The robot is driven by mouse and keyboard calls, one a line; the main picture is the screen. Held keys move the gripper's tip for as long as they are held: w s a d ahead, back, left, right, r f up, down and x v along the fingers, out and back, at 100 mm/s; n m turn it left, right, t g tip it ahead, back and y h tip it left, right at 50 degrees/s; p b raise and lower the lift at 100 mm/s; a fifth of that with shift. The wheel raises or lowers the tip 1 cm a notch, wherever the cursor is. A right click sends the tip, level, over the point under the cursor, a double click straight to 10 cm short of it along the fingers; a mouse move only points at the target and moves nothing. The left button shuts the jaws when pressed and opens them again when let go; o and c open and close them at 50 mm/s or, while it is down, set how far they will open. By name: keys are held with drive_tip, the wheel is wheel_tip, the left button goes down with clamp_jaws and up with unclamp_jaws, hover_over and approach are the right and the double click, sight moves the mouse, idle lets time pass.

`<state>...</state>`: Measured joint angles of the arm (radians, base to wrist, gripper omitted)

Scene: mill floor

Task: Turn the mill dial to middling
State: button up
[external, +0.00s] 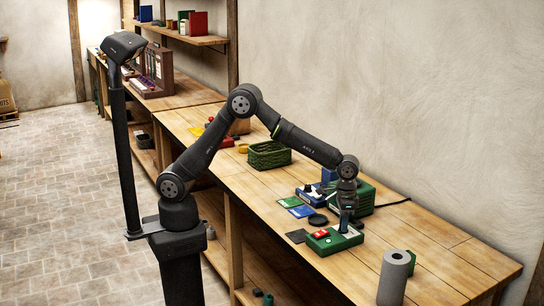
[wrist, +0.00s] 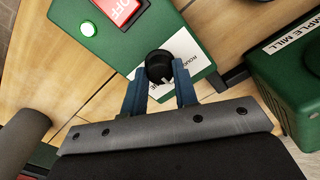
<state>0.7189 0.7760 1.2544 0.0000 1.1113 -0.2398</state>
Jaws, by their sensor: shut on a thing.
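The mill dial is a round black knob (wrist: 159,66) with a white pointer mark, on a green control box (wrist: 118,38). In the wrist view the pointer faces down and slightly right. A white label strip (wrist: 178,58) beside the knob starts with "ROU"; the rest of its print is partly hidden by a finger. My gripper (wrist: 160,84) is shut on the knob, one blue-grey finger on each side. In the external view my gripper (external: 346,224) points down onto the green control box (external: 330,246) and hides the knob.
The control box also has a red OFF switch (wrist: 122,9) and a lit green button (wrist: 88,28). The green sample mill (external: 367,194) stands behind. A grey cylinder (external: 394,276) stands in front. Cards, a black dish (external: 318,220) and a green basket (external: 268,155) lie further left.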

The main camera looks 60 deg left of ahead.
idle(0.3)
drive_tip(key=o, duration=1)
drive_tip(key=shift+r, duration=0.1)
wheel_tip(320, 180, up, 17)
drive_tip(key=shift+r, duration=0.15)
wheel_tip(320, 180, down, 18)
drive_tip(key=shift+r, duration=0.25)
idle(0.4)
